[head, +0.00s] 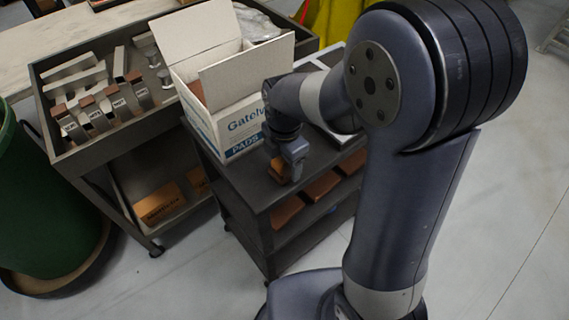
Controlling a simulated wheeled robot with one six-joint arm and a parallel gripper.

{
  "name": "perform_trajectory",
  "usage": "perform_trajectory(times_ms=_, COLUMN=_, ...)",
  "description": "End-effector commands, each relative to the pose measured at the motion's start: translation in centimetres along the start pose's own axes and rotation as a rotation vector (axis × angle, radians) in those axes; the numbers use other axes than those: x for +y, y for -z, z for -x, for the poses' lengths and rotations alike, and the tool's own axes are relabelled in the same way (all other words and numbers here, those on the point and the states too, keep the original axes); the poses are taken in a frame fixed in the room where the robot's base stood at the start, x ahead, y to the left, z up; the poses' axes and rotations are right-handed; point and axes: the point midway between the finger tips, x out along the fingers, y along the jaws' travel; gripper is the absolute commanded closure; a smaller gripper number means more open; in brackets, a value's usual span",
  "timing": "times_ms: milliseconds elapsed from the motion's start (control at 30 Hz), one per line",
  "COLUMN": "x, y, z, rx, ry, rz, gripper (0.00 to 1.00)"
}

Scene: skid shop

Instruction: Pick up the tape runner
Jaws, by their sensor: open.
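My gripper (285,170) points down just above the dark top of a small cart (262,196), near its front edge and beside an open carton. A small orange-brown object (281,167) shows at the fingertips. It may be the tape runner, but it is too small and too covered by my gripper to be sure. I cannot tell whether the fingers touch it or stand around it. My gripper is open.
The open white carton (231,108) with blue print stands behind my gripper, its flaps up. A grey tray (342,128) lies right of it, partly behind my arm. A tray cart (66,155) with several small parts is at left, near a green bin (45,215).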

Motion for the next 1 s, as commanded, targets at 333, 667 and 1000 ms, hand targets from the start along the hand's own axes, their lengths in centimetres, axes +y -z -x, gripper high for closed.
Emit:
perform_trajectory(times_ms=333, x=0.01, y=-0.01, z=0.05, rx=0.0, ry=0.0, rz=0.0, gripper=0.51)
perform_trajectory(times_ms=667, x=0.01, y=-0.01, z=0.06, rx=0.0, ry=0.0, rz=0.0, gripper=0.78)
perform_trajectory(times_ms=1000, x=0.04, y=-0.01, z=0.2, rx=0.0, ry=-0.001, rz=0.0, gripper=0.87)
